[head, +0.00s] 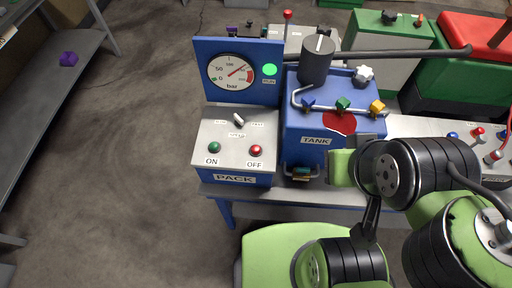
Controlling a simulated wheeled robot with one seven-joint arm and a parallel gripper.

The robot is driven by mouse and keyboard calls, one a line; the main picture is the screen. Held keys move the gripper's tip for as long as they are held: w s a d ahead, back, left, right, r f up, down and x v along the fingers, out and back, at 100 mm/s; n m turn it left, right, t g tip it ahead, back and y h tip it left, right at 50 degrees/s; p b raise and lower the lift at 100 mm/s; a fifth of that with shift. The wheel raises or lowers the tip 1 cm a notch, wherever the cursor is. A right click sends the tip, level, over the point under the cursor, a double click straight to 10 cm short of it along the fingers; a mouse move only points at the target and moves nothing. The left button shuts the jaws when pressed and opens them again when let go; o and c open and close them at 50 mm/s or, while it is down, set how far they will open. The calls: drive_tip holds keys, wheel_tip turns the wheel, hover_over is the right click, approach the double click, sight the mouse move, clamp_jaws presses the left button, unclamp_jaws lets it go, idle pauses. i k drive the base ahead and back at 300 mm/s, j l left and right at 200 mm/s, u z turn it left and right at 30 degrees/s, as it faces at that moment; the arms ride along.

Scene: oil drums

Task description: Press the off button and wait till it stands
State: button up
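The red OFF button (256,150) sits on the sloping grey top of the blue PACK box (236,180), to the right of the green ON button (215,147). A small lever switch (238,120) is behind them. On the blue panel behind, the round bar gauge (231,72) has its needle pointing up and right, near the red band. A bright green RUN lamp (269,70) is beside it. My gripper (367,218) seems to be the narrow dark part below my wrist, right of the box and apart from the button. Its fingers cannot be made out.
The blue TANK (314,140) stands right of the box, with a pipe and blue, green and yellow knobs. A green case (390,45) and a red and green container (465,65) are behind. A grey shelf (50,100) is at left. The floor (130,190) between is clear.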

sight(255, 149)
drive_tip(key=j+u, duration=0.15)
drive_tip(key=j, duration=0.65)
drive_tip(key=i+j+u, duration=0.2)
drive_tip(key=j, duration=0.55)
drive_tip(key=k, duration=0.05)
